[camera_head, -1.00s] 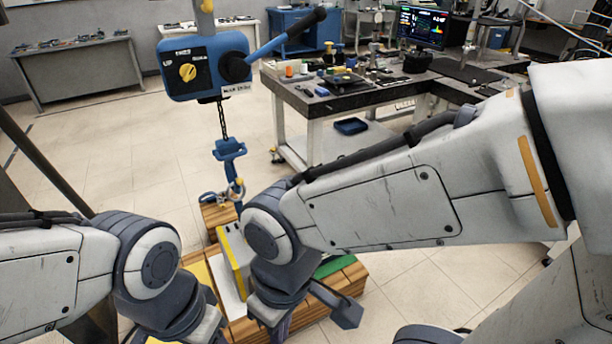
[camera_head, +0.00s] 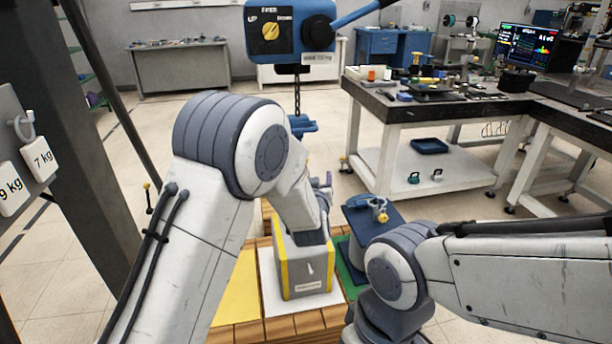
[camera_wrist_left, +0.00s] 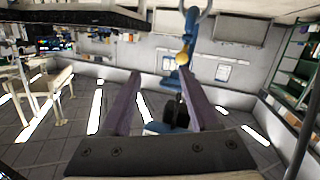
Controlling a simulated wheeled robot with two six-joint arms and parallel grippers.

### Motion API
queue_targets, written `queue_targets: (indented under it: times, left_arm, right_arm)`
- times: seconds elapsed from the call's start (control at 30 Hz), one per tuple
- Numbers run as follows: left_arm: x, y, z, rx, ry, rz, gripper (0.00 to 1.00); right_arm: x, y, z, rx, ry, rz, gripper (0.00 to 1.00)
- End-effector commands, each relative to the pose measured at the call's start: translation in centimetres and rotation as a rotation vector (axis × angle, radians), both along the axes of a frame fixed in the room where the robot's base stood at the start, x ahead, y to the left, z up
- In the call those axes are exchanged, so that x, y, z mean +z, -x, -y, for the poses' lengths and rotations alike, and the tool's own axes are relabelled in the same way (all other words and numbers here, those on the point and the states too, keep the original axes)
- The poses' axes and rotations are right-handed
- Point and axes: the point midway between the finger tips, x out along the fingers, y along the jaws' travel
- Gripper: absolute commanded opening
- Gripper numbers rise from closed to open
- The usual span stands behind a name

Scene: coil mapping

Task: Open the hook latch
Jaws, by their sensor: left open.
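The hoist (camera_head: 285,32) is a blue box with a yellow knob and a blue lever. A chain hangs from it to a blue hook block (camera_head: 302,125). The hook and its latch below the block are hidden behind my left arm in the head view. My left gripper (camera_head: 324,190) is just below the block, partly hidden by its own wrist. In the left wrist view, which looks upside down, its two fingers (camera_wrist_left: 158,103) are apart and empty.
A grey and yellow box (camera_head: 305,268) stands on a white mat on a wooden pallet (camera_head: 285,325). A blue weight (camera_head: 362,230) with a gold shackle stands to its right. A workbench (camera_head: 400,115) is behind right; a dark post (camera_head: 85,150) is left.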

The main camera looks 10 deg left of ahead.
Motion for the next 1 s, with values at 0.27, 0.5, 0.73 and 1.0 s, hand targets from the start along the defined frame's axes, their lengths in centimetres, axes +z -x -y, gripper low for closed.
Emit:
queue_targets:
  times: [0.27, 0.5, 0.73, 1.0]
  left_arm:
    - [-1.4, -2.3, -3.3, 0.116, -0.017, 0.158, 0.61]
    - [-1.3, -6.1, -3.8, 0.117, -0.017, 0.160, 0.61]
    - [-1.3, -10.0, -4.2, 0.115, -0.018, 0.159, 0.61]
    - [-1.3, -12.1, -4.4, 0.113, -0.019, 0.156, 0.61]
  right_arm:
    - [-1.7, 0.0, 0.0, 0.000, 0.000, 0.000, 0.00]
    - [-1.5, 0.0, 0.0, 0.000, -0.001, 0.001, 0.00]
    - [-1.4, 0.0, 0.0, 0.000, -0.001, 0.001, 0.00]
    - [-1.3, 0.0, 0.0, 0.000, 0.000, 0.000, 0.00]
